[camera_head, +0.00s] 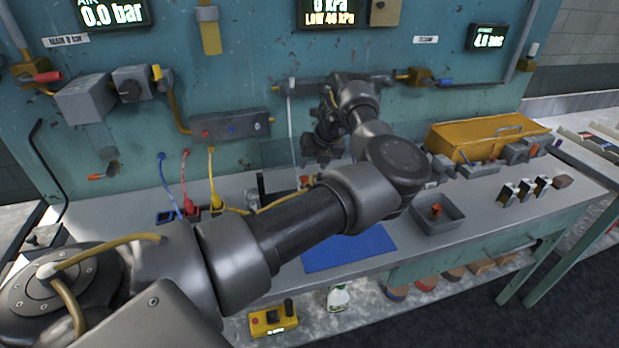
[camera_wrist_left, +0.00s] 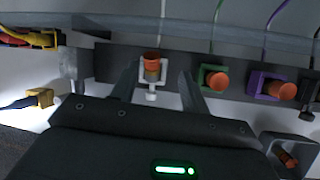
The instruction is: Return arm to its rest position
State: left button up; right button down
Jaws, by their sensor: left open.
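My left arm (camera_head: 300,225) reaches from the lower left across the workbench (camera_head: 480,205) toward the teal back panel (camera_head: 330,55). Its left gripper (camera_head: 318,152) is near the panel, dark and partly hidden by its own wrist. In the left wrist view the left gripper (camera_wrist_left: 160,82) has its two fingers apart. A white fitting with an orange cap (camera_wrist_left: 152,68) shows between them, on a dark rail (camera_wrist_left: 110,62); I cannot tell whether the fingers touch it. My right gripper is not in view.
Green (camera_wrist_left: 214,79) and purple (camera_wrist_left: 271,86) fittings with orange parts are close by on the rail. A grey tray (camera_head: 455,222), a yellow toolbox (camera_head: 460,138) and small blocks are on the bench to the right. A blue mat (camera_head: 350,248) lies below my forearm.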

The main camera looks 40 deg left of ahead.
pick_arm(q)
jog(key=v, duration=0.4)
jog(key=shift+d+r+b, duration=0.15)
jog(key=shift+r+b, duration=0.2)
jog(key=shift+r, duration=0.05)
jog(key=shift+r, duration=0.1)
